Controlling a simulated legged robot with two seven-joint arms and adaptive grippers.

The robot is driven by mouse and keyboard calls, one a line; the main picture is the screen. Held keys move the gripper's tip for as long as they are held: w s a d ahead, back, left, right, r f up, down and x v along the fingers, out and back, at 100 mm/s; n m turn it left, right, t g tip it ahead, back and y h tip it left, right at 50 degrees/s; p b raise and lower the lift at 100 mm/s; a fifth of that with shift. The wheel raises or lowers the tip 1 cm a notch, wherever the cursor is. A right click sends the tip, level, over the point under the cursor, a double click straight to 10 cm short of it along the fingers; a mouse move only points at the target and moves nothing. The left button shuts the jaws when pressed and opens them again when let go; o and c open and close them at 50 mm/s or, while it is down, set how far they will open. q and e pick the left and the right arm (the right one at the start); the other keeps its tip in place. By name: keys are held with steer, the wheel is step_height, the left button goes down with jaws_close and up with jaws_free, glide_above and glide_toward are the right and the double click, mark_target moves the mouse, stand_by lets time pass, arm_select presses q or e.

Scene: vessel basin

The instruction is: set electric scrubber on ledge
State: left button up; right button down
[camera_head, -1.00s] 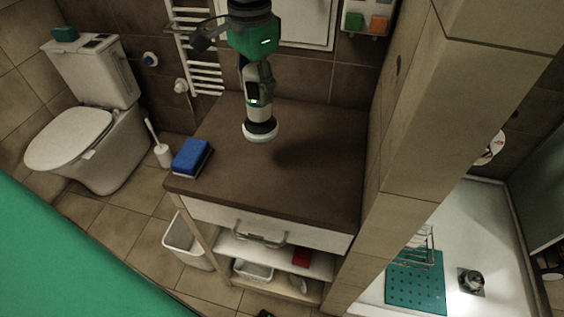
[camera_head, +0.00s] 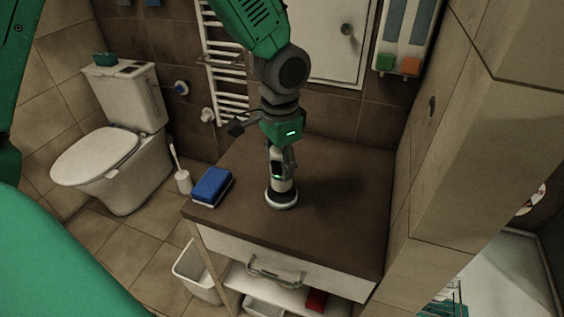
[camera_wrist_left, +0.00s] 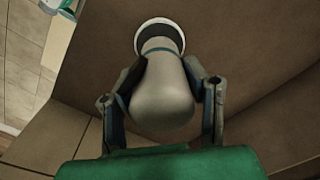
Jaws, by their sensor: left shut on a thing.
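The electric scrubber (camera_head: 280,186) has a pale body and a round, dark-banded white head. It is upright, head down, over the brown top of the cabinet, the ledge (camera_head: 330,215). The head looks at or very near the surface; I cannot tell whether it touches. My left gripper (camera_head: 281,160) comes from above and is shut around the scrubber's body. In the left wrist view the scrubber (camera_wrist_left: 162,95) sits between the two fingers (camera_wrist_left: 165,85), its white head beyond them. My right gripper is not in view.
A blue sponge (camera_head: 212,185) lies on the ledge's left edge. The ledge is clear to the right of the scrubber, up to the tiled wall (camera_head: 415,185). A towel rail (camera_head: 228,80) and a white wall panel (camera_head: 335,40) stand behind. A toilet (camera_head: 115,150) is at left.

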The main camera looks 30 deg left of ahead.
arm_select(q)
steer(key=shift+a, duration=0.35)
steer(key=o, duration=0.9)
steer(key=shift+s+a, duration=0.1)
steer(key=shift+a, duration=0.15)
steer(key=o, duration=0.4)
steer(key=shift+a+f, duration=0.1)
steer(key=shift+a, duration=0.05)
steer(key=shift+c, duration=0.2)
steer(key=shift+d, duration=0.4)
steer(key=shift+d+r, duration=0.25)
steer(key=shift+r, duration=0.05)
steer(key=r, duration=0.3)
steer(key=r+p, duration=0.1)
steer(key=r, duration=0.7)
steer(key=shift+a, duration=0.4)
steer(key=shift+d+r, duration=0.15)
steer(key=shift+r, duration=0.1)
steer(key=shift+d+r, duration=0.15)
steer(key=shift+d, duration=0.15)
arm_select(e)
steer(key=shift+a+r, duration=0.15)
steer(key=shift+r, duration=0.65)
